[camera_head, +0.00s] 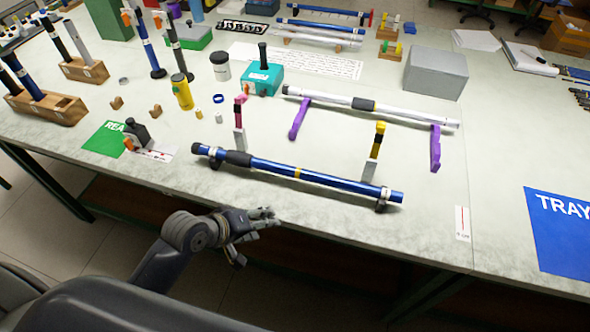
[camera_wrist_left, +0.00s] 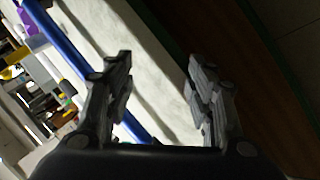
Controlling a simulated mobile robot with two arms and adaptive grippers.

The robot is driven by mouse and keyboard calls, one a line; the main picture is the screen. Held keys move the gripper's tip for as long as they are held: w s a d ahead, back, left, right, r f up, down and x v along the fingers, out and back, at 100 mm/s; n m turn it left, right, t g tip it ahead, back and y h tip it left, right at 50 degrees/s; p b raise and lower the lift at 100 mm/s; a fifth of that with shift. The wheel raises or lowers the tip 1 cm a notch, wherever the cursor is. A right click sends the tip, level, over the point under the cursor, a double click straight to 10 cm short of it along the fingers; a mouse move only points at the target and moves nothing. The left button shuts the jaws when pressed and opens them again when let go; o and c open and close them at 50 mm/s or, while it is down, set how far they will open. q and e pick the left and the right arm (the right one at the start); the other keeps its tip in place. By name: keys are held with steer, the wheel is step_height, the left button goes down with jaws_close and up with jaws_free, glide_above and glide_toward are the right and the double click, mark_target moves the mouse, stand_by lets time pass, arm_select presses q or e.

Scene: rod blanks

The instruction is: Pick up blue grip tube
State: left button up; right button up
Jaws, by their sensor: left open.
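A blue tube (camera_head: 280,168) with a dark grip sleeve (camera_head: 239,158) and a yellow band lies along the front of the table, resting on small dark supports near its ends. My left gripper (camera_head: 257,238) is open and empty in front of the table's front edge, apart from the tube. In the left wrist view the two fingers (camera_wrist_left: 160,60) are spread. There the blue tube (camera_wrist_left: 58,40) runs diagonally on the left and passes behind the left finger. My right gripper is not in view.
A white tube (camera_head: 415,115) on purple supports lies behind the blue one. A blue tray mat (camera_head: 560,235) lies at right.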

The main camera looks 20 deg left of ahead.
mark_target(284, 172)
arm_select(q)
steer(key=w+a+r+n+t+h, duration=0.2)
steer(key=w+a+r+n+t, duration=0.1)
steer(key=w+r+n, duration=0.45)
steer(key=shift+a+f+p+x, duration=0.1)
steer(key=shift+a+p+x, duration=0.1)
steer(key=shift+x, duration=1.9)
steer(key=shift+a+f+p+x, duration=0.1)
steer(key=shift+a+p+x, duration=0.15)
steer(key=shift+x, duration=1.9)
steer(key=shift+a+f+p+x, duration=0.1)
steer(key=shift+p+x, duration=0.1)
steer(key=shift+x, duration=1.9)
steer(key=shift+w, duration=0.1)
steer(key=shift+c, duration=0.2)
steer(key=shift+n, duration=0.25)
steer(key=c, duration=1.1)
